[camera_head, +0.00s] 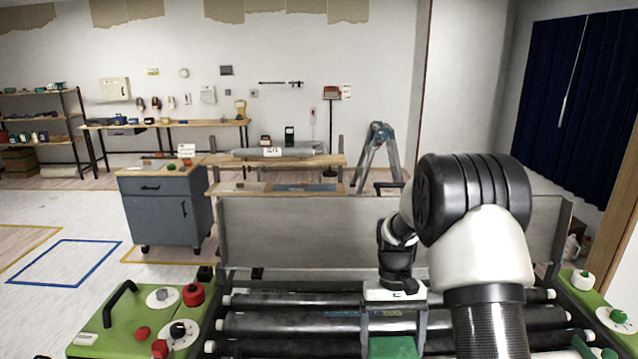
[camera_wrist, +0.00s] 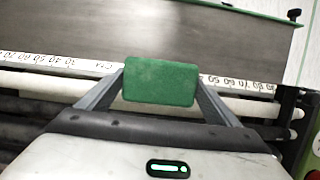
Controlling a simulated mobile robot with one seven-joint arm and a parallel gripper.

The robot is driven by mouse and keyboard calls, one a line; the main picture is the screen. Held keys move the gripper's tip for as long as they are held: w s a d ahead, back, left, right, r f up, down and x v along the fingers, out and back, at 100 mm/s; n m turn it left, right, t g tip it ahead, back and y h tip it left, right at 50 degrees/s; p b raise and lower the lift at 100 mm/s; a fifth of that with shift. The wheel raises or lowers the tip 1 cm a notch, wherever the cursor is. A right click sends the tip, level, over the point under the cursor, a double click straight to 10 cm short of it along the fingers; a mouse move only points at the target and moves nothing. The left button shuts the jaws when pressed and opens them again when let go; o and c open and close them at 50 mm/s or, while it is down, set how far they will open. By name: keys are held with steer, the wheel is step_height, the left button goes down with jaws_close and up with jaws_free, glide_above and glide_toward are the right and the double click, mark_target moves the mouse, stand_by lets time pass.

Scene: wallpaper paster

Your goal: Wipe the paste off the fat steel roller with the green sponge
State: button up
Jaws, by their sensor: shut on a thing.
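My gripper (camera_head: 393,330) is shut on the green sponge (camera_head: 392,348), above the roller machine. In the wrist view the sponge (camera_wrist: 160,82) sits between the two grey fingers, in front of a ruler strip and a grey panel. Several long dark rollers with pale ends lie across the machine in the head view. The middle roller (camera_head: 275,323) looks thick, but I cannot tell for sure which is the fat steel one. No paste can be made out on them. I cannot tell whether the sponge touches a roller; my arm hides part of the right side.
Green end housings with knobs stand at the left (camera_head: 110,318) and right (camera_head: 598,305) of the rollers. A tall grey panel (camera_head: 290,235) rises behind them. A blue-grey cabinet (camera_head: 160,212) and a stepladder (camera_head: 377,155) stand farther back. The floor at left is clear.

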mark_target(388, 356)
steer(key=s, duration=0.1)
steer(key=s+a+r, duration=0.1)
steer(key=s, duration=0.1)
steer(key=s+a+r, duration=0.1)
steer(key=shift+s+r, duration=0.15)
steer(key=shift+s, duration=0.15)
steer(key=w+m, duration=0.2)
steer(key=w+d+m+y, duration=0.1)
steer(key=w+m, duration=0.1)
steer(key=m, duration=0.1)
steer(key=w+d+f+m+t+p, duration=0.1)
steer(key=w+m, duration=0.1)
steer(key=shift+w+d+m+y, duration=0.1)
steer(key=shift+w+m+y, duration=0.15)
steer(key=shift+m+y, duration=0.15)
steer(key=w+d+m+t+p, duration=0.1)
steer(key=w+d+m, duration=0.2)
steer(key=w+m, duration=0.7)
steer(key=w+d+f+m+t+h, duration=0.1)
steer(key=w+d+m+t, duration=0.1)
steer(key=w+m, duration=0.8)
steer(key=shift+d+f+m+t+p, duration=0.3)
steer(key=shift+d+m, duration=0.35)
steer(key=shift+m, duration=2.45)
